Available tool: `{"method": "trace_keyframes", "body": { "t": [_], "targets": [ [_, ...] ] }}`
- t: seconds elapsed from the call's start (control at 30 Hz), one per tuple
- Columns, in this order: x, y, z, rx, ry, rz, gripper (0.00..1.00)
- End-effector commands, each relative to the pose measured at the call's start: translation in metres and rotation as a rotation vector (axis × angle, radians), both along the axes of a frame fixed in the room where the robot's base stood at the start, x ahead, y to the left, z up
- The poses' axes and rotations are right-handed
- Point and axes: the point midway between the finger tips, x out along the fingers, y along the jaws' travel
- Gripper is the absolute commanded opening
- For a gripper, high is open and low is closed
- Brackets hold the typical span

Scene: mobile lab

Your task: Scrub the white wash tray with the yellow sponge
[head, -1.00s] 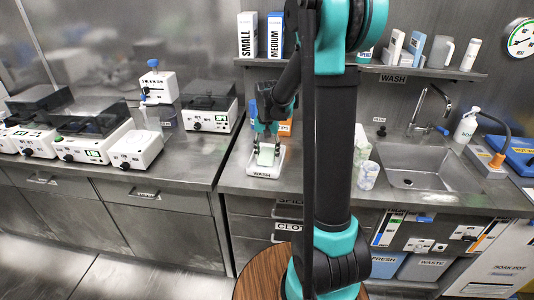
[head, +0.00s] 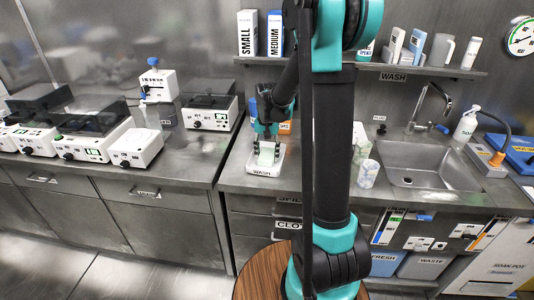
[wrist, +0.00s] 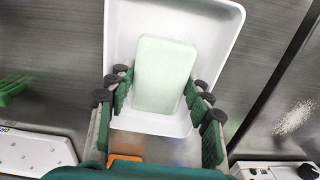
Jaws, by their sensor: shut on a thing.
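The white wash tray (wrist: 225,60) lies on the counter in the wrist view; it also shows in the head view (head: 280,161), with a WASH label on its front edge. My gripper (wrist: 158,92) is over the tray, its fingers closed on the two sides of a pale green sponge-like block (wrist: 165,75). The block looks pale green, not yellow. It is inside the tray outline; whether it touches the tray floor I cannot tell. In the head view my gripper (head: 266,143) and the block (head: 266,155) are at the tray.
An orange item (wrist: 126,157) is close by the tray. Cups (head: 368,174) stand to its right, before the sink (head: 425,165). Boxed lab devices (head: 95,140) line the left counter. A shelf (head: 430,72) with boxes and bottles runs above.

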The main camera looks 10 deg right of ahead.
Motion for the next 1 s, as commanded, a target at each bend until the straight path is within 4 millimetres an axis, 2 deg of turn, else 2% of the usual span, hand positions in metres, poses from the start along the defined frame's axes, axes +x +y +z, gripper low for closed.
{"method": "trace_keyframes", "body": {
  "t": [0.2,0.57,1.0],
  "targets": [
    [0.002,-0.001,-0.001,0.0,0.0,0.0,0.28],
    [0.017,-0.007,-0.001,0.0,0.0,0.0,0.28],
    [-0.002,0.001,-0.002,0.0,0.0,0.0,0.28]
  ]
}}
